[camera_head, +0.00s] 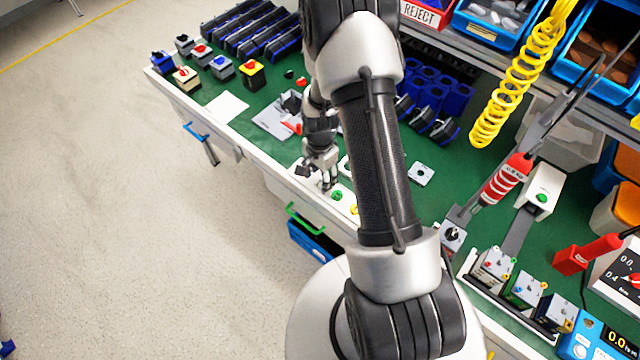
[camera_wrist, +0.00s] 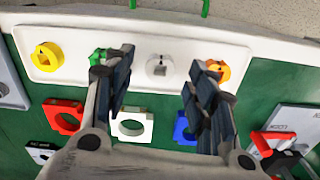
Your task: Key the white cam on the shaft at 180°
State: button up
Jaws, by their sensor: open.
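In the head view my gripper (camera_head: 325,183) is over the tray, hiding the white cam. I cannot make out the shaft clearly.
A red-orange square ring (camera_wrist: 62,116), a white one (camera_wrist: 132,125) and a blue one (camera_wrist: 181,127) lie on the green mat beside the tray. A grey plate with a red-and-black part (camera_wrist: 283,150) is at right. Switch boxes (camera_head: 222,66) stand at the bench's far left.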

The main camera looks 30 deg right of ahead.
jog(key=shift+f, duration=0.6)
jog(key=shift+c, duration=0.3)
jog(key=c, duration=0.8)
jog(key=shift+r, duration=0.2)
